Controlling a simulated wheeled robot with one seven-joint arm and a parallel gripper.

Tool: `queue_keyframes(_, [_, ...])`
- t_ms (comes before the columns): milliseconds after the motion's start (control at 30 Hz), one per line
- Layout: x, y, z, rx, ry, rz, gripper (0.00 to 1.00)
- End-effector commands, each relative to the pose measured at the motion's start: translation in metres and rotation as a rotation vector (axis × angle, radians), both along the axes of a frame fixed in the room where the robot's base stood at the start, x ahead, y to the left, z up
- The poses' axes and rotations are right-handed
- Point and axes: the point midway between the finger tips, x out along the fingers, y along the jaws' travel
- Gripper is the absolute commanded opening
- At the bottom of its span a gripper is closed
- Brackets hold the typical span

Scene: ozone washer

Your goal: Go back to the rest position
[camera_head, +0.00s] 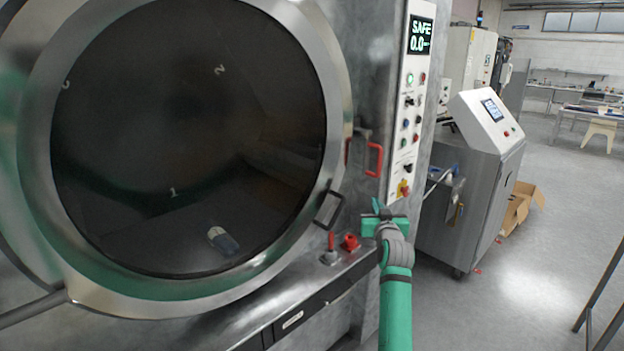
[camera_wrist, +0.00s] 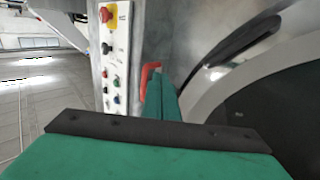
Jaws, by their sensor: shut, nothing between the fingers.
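My gripper (camera_head: 377,207) is at the end of my green and grey arm, in front of the washer's right side, below the control panel (camera_head: 406,110). Its green fingers (camera_wrist: 163,95) are together with nothing between them in the wrist view. A red handle (camera_head: 373,158) on the washer wall stands just above the gripper in the head view; it also shows beyond the fingertips in the wrist view (camera_wrist: 148,76). I cannot tell whether the fingers touch it. The washer's round door (camera_head: 337,110) has a dark window and a dark handle (camera_head: 328,208).
A red lever (camera_head: 331,240) and a red knob (camera_head: 351,242) stand on the ledge left of my arm. A metal cabinet with a screen (camera_head: 480,170) stands to the right, with a cardboard box (camera_head: 520,207) beside it. Open floor (camera_head: 540,270) lies at the right.

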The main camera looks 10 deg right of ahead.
Motion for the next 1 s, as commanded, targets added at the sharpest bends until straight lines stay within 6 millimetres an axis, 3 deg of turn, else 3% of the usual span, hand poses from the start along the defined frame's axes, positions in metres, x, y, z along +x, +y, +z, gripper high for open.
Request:
queue_keyframes(167, [-0.006,0.022,-0.040,0.019,0.008,0.010,0.00])
queue_keyframes(467, [-0.051,0.096,-0.162,0.074,0.019,0.028,0.00])
queue_keyframes(700, [-0.106,0.165,-0.245,0.108,0.036,0.051,0.00])
queue_keyframes(1000, [-0.200,0.223,-0.325,0.136,0.059,0.047,0.00])
